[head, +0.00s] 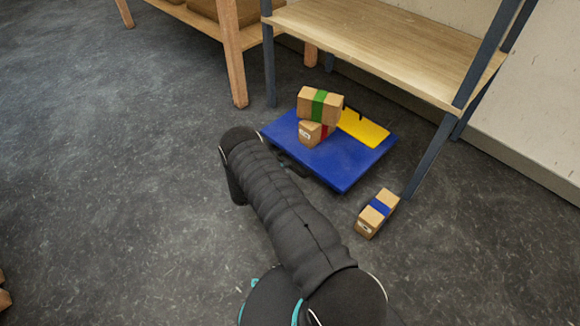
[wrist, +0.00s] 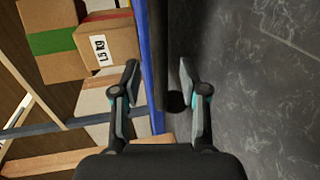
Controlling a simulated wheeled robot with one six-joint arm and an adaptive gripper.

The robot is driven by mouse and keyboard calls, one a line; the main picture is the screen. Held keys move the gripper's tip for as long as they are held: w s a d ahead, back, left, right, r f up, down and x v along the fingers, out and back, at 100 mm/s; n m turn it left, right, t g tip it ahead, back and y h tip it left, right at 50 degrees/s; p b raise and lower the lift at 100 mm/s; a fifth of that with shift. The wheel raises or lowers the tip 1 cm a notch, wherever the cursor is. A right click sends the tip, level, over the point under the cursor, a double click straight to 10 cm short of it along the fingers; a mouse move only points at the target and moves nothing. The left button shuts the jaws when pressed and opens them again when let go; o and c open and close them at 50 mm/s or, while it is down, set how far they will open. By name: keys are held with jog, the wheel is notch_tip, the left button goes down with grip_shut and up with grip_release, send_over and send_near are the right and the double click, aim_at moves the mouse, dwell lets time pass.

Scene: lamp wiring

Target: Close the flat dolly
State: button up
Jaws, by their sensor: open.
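The flat dolly is a blue platform (head: 345,165) on the floor at the shelf's foot, with a yellow panel (head: 362,128) at its back right. A green-striped box (head: 320,105) rests on a red-striped box (head: 311,133) on the deck. My gripper (head: 292,166) is mostly hidden behind my arm at the dolly's near-left edge. In the wrist view, my gripper (wrist: 159,68) is open, its fingertips on either side of the blue edge (wrist: 149,45) and a dark bar (wrist: 170,50) beside it. I cannot tell whether they touch.
A blue-striped box (head: 378,212) lies on the floor right of the dolly. A wooden shelf (head: 390,45) with dark metal legs stands over the dolly's far side. A wooden table leg (head: 233,60) is behind it to the left.

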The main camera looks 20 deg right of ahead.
jog(key=shift+x, duration=1.6)
grip_shut()
